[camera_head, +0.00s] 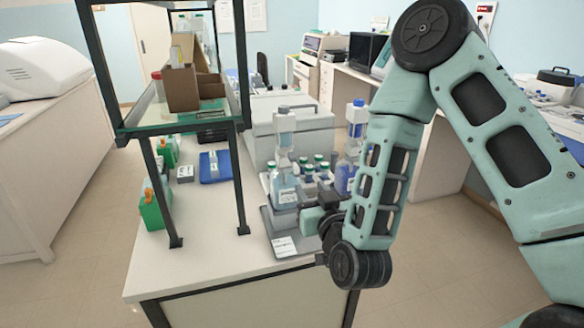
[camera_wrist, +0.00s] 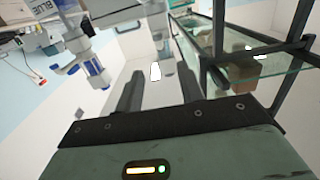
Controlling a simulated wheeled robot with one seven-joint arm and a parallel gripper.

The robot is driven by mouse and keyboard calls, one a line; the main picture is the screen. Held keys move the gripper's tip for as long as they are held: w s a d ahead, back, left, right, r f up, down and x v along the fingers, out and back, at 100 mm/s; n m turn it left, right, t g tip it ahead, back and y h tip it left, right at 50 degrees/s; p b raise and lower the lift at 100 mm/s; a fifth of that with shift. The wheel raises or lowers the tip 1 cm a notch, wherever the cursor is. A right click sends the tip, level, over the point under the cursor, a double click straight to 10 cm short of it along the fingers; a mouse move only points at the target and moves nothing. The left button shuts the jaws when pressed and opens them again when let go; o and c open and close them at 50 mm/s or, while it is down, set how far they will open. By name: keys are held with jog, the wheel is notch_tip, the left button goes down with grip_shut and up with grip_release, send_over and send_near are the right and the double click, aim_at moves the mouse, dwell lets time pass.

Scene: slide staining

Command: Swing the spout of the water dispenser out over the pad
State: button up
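Two bottle-topped dispensers stand on the near bench in the head view. One has a clear bottle with a grey cap (camera_head: 285,122); the other has a blue-capped bottle (camera_head: 357,112) and is partly behind my arm. I cannot tell surely which is the water dispenser. A grey tray (camera_head: 308,242) with a white label lies in front; no separate pad can be made out. My gripper (camera_head: 308,216) is low over the tray, in front of the bottles. In the wrist view its two dark fingers (camera_wrist: 147,88) are apart with nothing clearly between them. The contact at the fingertips is hidden.
Several bottles, including a labelled one (camera_head: 285,194), crowd the tray behind my gripper. A black-framed glass shelf (camera_head: 187,115) with a cardboard box (camera_head: 188,88) stands to the left. A blue item (camera_head: 215,166) lies beneath it. The bench front left (camera_head: 190,265) is clear.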

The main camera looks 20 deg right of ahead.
aim_at(294, 162)
jog(key=w+b, duration=0.1)
jog(key=w, duration=0.4)
jog(key=w+b, duration=0.1)
jog(key=w, duration=0.4)
jog(key=w+b, duration=0.2)
jog(key=w, duration=0.3)
jog(key=shift+w+a+r, duration=0.1)
jog(key=shift+r, duration=0.15)
grip_shut()
